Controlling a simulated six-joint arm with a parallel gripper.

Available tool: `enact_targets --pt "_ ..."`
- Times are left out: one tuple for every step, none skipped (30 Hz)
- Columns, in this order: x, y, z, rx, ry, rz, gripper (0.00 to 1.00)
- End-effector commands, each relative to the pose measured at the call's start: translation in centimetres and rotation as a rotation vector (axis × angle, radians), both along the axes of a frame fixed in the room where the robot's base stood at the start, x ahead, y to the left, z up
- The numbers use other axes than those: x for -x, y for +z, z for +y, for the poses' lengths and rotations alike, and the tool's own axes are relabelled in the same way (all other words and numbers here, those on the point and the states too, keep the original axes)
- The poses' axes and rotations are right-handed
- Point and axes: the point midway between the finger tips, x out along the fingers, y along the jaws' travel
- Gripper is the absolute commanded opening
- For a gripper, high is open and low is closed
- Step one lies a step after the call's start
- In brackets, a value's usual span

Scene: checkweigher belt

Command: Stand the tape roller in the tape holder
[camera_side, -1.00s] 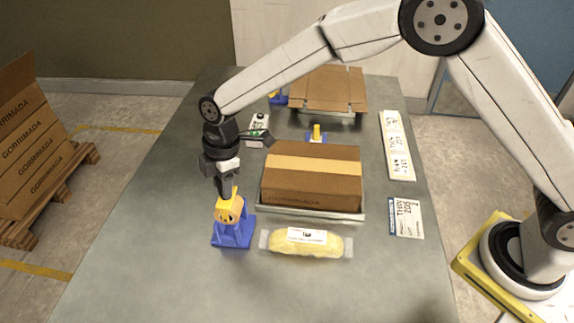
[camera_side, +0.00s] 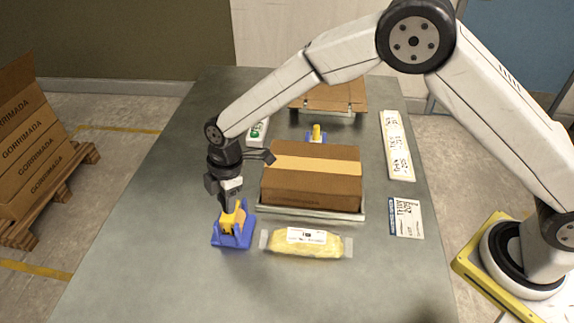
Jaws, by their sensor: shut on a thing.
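The yellow tape roller (camera_side: 233,221) is upright in the blue tape holder (camera_side: 233,241) at the left front of the table. Its lower part sits down between the holder's sides. My gripper (camera_side: 227,207) points down from above and is shut on the top of the tape roller. The fingertips are small and partly merge with the roller, so the exact grip is hard to see.
A taped brown carton (camera_side: 311,190) stands on a metal platform right of the holder. A yellow packet (camera_side: 305,243) lies close to the holder's right. Label sheets (camera_side: 398,150) lie at the right. The front table is clear.

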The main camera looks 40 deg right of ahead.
Motion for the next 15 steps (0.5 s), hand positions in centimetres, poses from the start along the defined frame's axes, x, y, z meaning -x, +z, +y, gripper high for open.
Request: enact_targets --pt "-0.03 -0.04 0.02 -0.001 0.0 -0.001 0.0" --pt "-0.03 -0.07 0.02 -0.001 0.0 -0.001 0.0" --pt "-0.03 -0.1 0.02 -0.001 0.0 -0.001 0.0" --pt "-0.03 -0.11 0.02 -0.001 0.0 -0.001 0.0" --pt "-0.03 -0.12 0.02 -0.001 0.0 -0.001 0.0" --pt "-0.03 -0.13 0.02 -0.001 0.0 -0.001 0.0" --pt "-0.03 -0.13 0.02 -0.001 0.0 -0.001 0.0" --pt "-0.03 -0.13 0.02 -0.001 0.0 -0.001 0.0" --pt "-0.03 -0.13 0.02 -0.001 0.0 -0.001 0.0" --pt "-0.03 -0.13 0.02 -0.001 0.0 -0.001 0.0" --pt "-0.03 -0.12 0.02 -0.001 0.0 -0.001 0.0" --pt "-0.03 -0.12 0.02 -0.001 0.0 -0.001 0.52" --pt "-0.03 -0.13 0.02 -0.001 0.0 -0.001 0.61" --pt "-0.03 -0.13 0.02 -0.001 0.0 -0.001 0.71" --pt "-0.02 -0.13 0.02 0.0 0.0 -0.001 0.83"
